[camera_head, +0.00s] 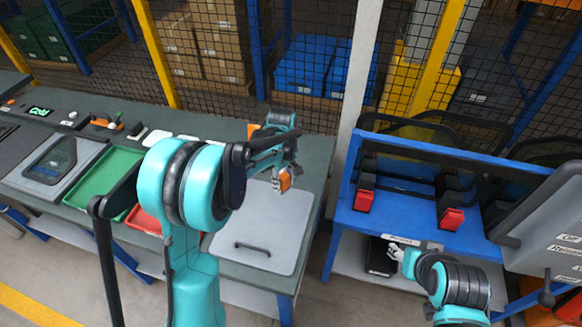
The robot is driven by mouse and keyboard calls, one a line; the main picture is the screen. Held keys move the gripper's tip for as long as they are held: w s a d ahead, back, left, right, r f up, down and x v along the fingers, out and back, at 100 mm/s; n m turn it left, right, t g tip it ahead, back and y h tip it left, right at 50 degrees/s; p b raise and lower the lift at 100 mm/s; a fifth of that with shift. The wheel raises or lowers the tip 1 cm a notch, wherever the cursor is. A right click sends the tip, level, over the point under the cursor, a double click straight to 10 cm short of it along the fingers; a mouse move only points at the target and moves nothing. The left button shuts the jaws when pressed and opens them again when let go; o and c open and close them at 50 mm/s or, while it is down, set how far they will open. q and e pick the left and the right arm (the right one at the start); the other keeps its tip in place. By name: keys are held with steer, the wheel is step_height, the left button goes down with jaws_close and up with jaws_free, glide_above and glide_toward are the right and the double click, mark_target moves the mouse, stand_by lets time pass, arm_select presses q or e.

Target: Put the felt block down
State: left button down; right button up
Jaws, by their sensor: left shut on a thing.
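My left gripper (279,179) is shut on a small orange block, which I take to be the felt block (285,181). It holds the block over the right part of the workbench, near the back edge of a light grey panel with a dark handle (286,220). I cannot tell how high the block is above the bench. My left arm covers the middle of the bench. My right gripper (396,251) is at the lower right, in front of the blue rack; its fingers are too small to read.
A green tray (104,184) and a red tray (146,220), partly hidden by my arm, lie on the bench (313,158). A blue rack (397,211) with red-ended clamps stands right, across a gap. A mesh fence runs behind. Another orange item (253,130) sits at the bench's back.

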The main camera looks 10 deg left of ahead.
arm_select(q)
steer(key=w+a+f+n, duration=0.1)
steer(key=w+f+n, duration=0.1)
steer(key=w, duration=0.3)
steer(key=w+a+f+n, duration=0.1)
steer(key=w+f+n, duration=0.1)
steer(key=w, duration=0.3)
steer(key=w+a+f+n, duration=0.1)
steer(key=w+f+n, duration=0.1)
steer(key=w, duration=0.3)
steer(key=shift+w+a, duration=0.1)
steer(key=shift+a, duration=0.2)
steer(key=shift+w+f+b, duration=0.1)
steer(key=shift+f+b, duration=0.2)
steer(key=shift+f, duration=1.75)
arm_select(e)
steer(key=shift+a+r, duration=0.2)
steer(key=shift+r, duration=0.05)
arm_select(q)
steer(key=shift+f, duration=0.15)
steer(key=c, duration=1.1)
jaws_free()
arm_select(e)
steer(key=shift+f, duration=0.15)
arm_select(q)
steer(key=shift+o, duration=0.2)
